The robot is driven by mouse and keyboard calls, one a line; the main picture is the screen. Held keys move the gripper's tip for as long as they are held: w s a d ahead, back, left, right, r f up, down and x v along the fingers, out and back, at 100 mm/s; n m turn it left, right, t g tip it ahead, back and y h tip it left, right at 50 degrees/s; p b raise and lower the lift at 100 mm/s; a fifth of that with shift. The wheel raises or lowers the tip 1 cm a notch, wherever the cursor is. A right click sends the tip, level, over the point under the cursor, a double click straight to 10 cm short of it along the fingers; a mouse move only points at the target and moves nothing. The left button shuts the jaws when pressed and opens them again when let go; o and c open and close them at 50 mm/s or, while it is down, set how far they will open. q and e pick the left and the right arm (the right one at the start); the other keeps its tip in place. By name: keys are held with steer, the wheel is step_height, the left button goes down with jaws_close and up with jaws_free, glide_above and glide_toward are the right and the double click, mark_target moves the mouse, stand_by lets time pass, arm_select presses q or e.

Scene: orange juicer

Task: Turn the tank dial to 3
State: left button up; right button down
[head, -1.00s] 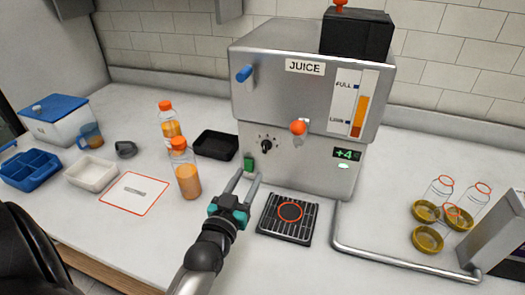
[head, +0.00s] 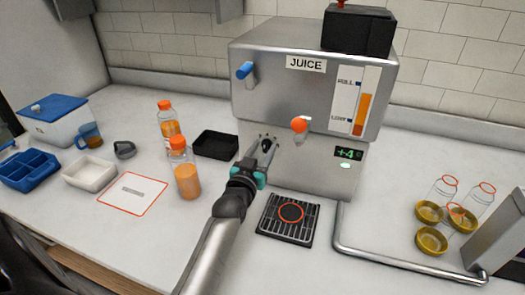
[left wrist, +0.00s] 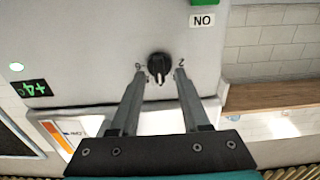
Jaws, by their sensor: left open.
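The black tank dial (head: 266,146) is on the front of the steel juice machine (head: 290,100), below and left of the orange-knobbed tap (head: 299,125). It also shows in the left wrist view (left wrist: 158,63), with a small pale mark at its lower edge and small digits beside it, partly hidden by my fingers. My left gripper (head: 266,150) is at the machine front. In the left wrist view its open fingers (left wrist: 160,72) stand one on each side of the dial, with gaps between them and the dial. My right gripper is not in view.
A drip grate (head: 287,219) lies below the tap. Two orange juice bottles (head: 186,178) and a black tray (head: 215,145) stand left of my arm. A metal pipe (head: 400,262) runs along the counter at right.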

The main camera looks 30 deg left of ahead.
arm_select(q)
jaws_close()
stand_by(0.3)
stand_by(0.3)
